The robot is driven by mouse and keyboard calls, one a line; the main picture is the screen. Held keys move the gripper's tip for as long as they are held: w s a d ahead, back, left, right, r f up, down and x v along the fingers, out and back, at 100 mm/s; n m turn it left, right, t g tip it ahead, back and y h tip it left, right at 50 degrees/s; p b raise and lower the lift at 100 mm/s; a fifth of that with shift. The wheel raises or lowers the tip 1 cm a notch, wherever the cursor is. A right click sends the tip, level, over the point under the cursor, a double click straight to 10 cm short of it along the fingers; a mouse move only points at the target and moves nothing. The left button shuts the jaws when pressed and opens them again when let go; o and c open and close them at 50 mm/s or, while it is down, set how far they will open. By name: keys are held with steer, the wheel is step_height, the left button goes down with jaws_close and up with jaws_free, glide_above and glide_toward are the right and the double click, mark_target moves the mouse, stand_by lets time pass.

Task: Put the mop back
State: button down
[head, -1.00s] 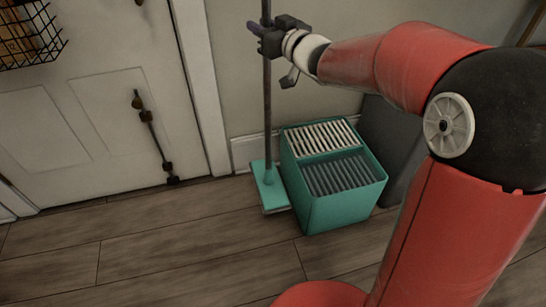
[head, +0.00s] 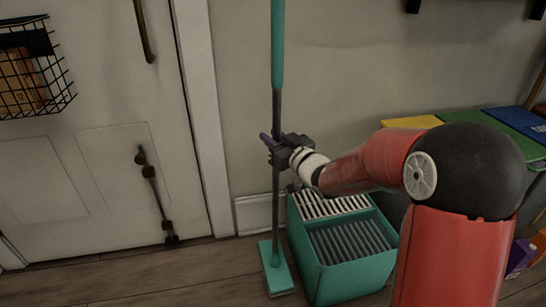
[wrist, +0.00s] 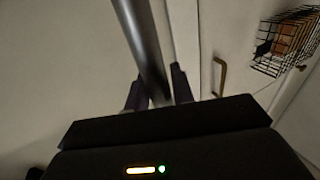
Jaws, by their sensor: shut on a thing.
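The mop (head: 276,110) stands nearly upright against the wall in the head view, with a teal upper handle, a grey pole and a flat teal head (head: 275,268) low at the floor. My gripper (head: 272,143) is shut on the grey pole about midway up. In the wrist view the pole (wrist: 143,45) runs between the two dark fingers of my gripper (wrist: 158,90). The teal mop bucket (head: 350,272) with grey slatted inserts stands on the floor just right of the mop head. I cannot tell whether the mop head touches the floor.
A white door (head: 100,130) with a wire basket (head: 38,75) is on the left. Dark brackets or hooks (head: 413,6) are on the wall at the upper right. Yellow, blue and green bins (head: 515,122) stand at the right. Bare wall (head: 330,70) lies between mop and brackets.

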steer(key=shift+f+b, duration=0.45)
steer(key=shift+f, duration=1.8)
steer(key=shift+f, duration=0.15)
steer(key=c, duration=1.2)
jaws_free()
